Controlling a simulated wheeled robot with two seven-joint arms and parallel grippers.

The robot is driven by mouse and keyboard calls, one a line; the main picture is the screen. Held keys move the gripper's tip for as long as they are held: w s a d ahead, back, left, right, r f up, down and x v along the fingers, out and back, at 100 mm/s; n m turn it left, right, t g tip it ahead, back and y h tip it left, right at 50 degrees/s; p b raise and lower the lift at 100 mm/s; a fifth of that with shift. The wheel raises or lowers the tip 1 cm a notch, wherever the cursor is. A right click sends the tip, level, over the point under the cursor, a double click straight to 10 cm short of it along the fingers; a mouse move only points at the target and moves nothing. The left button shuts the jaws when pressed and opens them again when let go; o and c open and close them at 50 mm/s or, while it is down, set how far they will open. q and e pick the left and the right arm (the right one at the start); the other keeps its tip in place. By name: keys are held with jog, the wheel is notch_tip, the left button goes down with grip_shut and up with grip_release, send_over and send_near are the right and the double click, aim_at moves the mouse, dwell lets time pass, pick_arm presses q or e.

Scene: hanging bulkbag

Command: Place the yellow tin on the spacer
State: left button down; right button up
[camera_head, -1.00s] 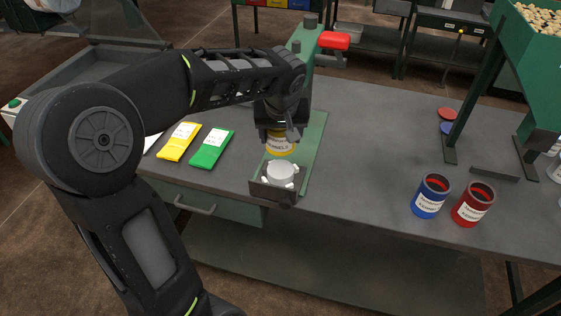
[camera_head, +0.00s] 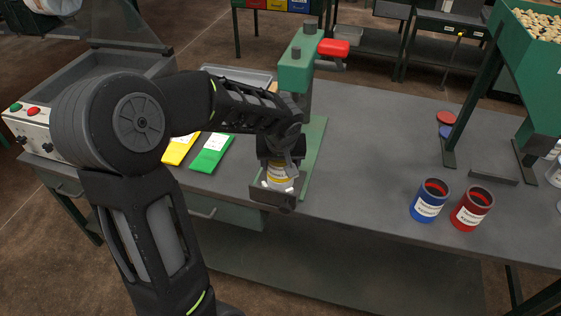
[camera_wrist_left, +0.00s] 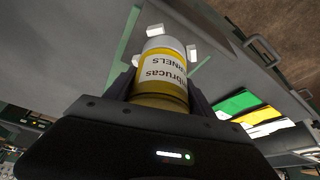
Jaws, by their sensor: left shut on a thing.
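The yellow tin (camera_head: 280,177) has a white label and is upright in my left gripper (camera_head: 279,164), which is shut on it. It also shows in the left wrist view (camera_wrist_left: 162,73) between the fingers. The tin is over the white round spacer (camera_wrist_left: 168,43) at the front end of the green press base (camera_head: 312,150). In the head view the tin hides most or all of the spacer. I cannot tell whether tin and spacer touch. Small white blocks (camera_wrist_left: 192,52) stand around the spacer. My right gripper is not in view.
The green press with a red handle (camera_head: 333,47) rises behind my left gripper. Green (camera_head: 212,152) and yellow (camera_head: 180,149) packets lie left of it. Open blue (camera_head: 428,206) and red (camera_head: 470,214) tins stand to the right. The table between is clear.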

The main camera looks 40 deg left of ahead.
pick_arm(q)
jog(key=shift+f, duration=0.1)
jog(key=shift+c, duration=1.6)
grip_release()
jog(key=shift+r, duration=0.4)
jog(key=b+v, duration=0.1)
jog(key=v, duration=1)
jog(key=shift+s+d+r, duration=0.15)
jog(key=shift+d+r, duration=0.05)
jog(key=shift+r, duration=0.05)
